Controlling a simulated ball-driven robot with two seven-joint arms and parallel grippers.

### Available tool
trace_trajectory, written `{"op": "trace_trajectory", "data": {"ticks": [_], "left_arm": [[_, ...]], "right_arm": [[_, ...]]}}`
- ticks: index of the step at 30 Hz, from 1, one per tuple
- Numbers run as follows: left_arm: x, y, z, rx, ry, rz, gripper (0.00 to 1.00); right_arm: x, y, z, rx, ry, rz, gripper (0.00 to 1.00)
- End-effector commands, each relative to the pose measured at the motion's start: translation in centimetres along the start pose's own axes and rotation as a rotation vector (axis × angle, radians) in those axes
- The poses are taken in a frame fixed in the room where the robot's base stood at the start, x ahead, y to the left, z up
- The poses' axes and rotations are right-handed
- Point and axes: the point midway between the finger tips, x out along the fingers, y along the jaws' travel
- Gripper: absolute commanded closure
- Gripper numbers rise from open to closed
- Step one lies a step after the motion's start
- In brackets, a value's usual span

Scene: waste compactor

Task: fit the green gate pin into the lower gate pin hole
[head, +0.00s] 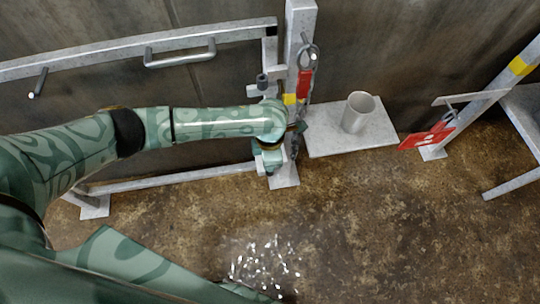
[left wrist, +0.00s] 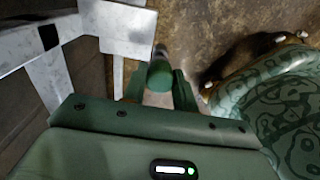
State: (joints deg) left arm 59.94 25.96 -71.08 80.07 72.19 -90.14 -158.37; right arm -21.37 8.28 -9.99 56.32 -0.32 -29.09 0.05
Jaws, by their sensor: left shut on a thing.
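My left gripper (left wrist: 160,88) is shut on the green gate pin (left wrist: 161,74), whose rounded green end sits between the fingers with a small grey part beyond it. In the head view the left gripper (head: 268,160) is low beside the gate post, largely hidden under my wrist, and the pin cannot be made out there. The grey gate post (head: 299,28) has an upper bracket (head: 262,88) with a dark upright piece in it. In the left wrist view a pale grey plate (left wrist: 118,28) lies left of the pin, apart from it. The lower gate pin hole cannot be made out. My right gripper is out of view.
The gate's top rail (head: 110,50) with a handle (head: 180,54) runs left. Pale scraps (head: 265,262) lie on open floor.

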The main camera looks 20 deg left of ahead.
Motion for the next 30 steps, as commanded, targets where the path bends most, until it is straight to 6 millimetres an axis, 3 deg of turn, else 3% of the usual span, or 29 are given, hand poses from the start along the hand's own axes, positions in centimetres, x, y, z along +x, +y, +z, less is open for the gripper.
{"op": "trace_trajectory", "data": {"ticks": [30], "left_arm": [[2.1, 0.0, 0.0, 0.000, 0.000, -0.001, 0.94]], "right_arm": [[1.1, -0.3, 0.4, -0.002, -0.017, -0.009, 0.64]]}}
